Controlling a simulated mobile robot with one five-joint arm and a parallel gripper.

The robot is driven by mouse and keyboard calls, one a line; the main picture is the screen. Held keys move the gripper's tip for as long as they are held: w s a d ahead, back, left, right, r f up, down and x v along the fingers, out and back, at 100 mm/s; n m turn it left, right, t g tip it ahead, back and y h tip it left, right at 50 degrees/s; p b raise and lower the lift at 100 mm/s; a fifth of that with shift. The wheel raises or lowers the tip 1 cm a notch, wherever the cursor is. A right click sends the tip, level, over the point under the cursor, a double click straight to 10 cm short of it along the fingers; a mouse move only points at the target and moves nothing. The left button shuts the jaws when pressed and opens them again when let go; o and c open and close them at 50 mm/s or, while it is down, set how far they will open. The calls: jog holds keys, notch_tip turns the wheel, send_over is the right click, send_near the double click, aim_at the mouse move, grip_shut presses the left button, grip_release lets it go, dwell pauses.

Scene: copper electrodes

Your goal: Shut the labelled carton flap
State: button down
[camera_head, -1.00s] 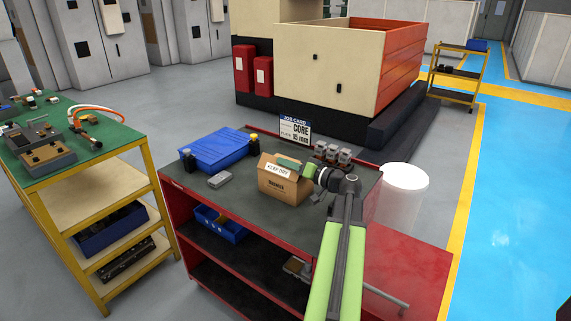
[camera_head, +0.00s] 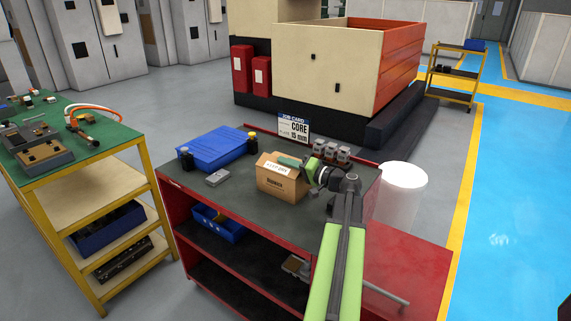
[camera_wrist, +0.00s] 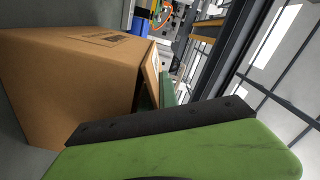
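The brown carton (camera_head: 283,184) stands upright on the dark top of the red cart. Its flap (camera_head: 276,167) with a white label is on the upper side and looks tilted, not clearly flat. My gripper (camera_head: 291,162) is at the carton's upper right, close to the flap. In the wrist view the carton (camera_wrist: 70,85) fills the left, and the label side of the flap (camera_wrist: 152,72) shows edge-on beside the green finger. The green finger with a dark pad crosses the bottom of that view. The finger gap is hidden, and contact with the flap cannot be told.
On the red cart's top (camera_head: 240,200) are a blue bin (camera_head: 212,148), a grey block (camera_head: 216,178), dark bottles, a job card (camera_head: 293,128) and several metal parts (camera_head: 331,152) behind my gripper. The front left of the top is clear. A white drum (camera_head: 403,188) stands to the right.

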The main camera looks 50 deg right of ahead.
jog(key=c, duration=2)
grip_release()
jog(key=shift+o, duration=0.2)
jog(key=s, duration=0.5)
jog(key=s+d, duration=0.1)
jog(key=s, duration=1.1)
jog(key=shift+s+d, duration=0.15)
jog(key=shift+d, duration=0.2)
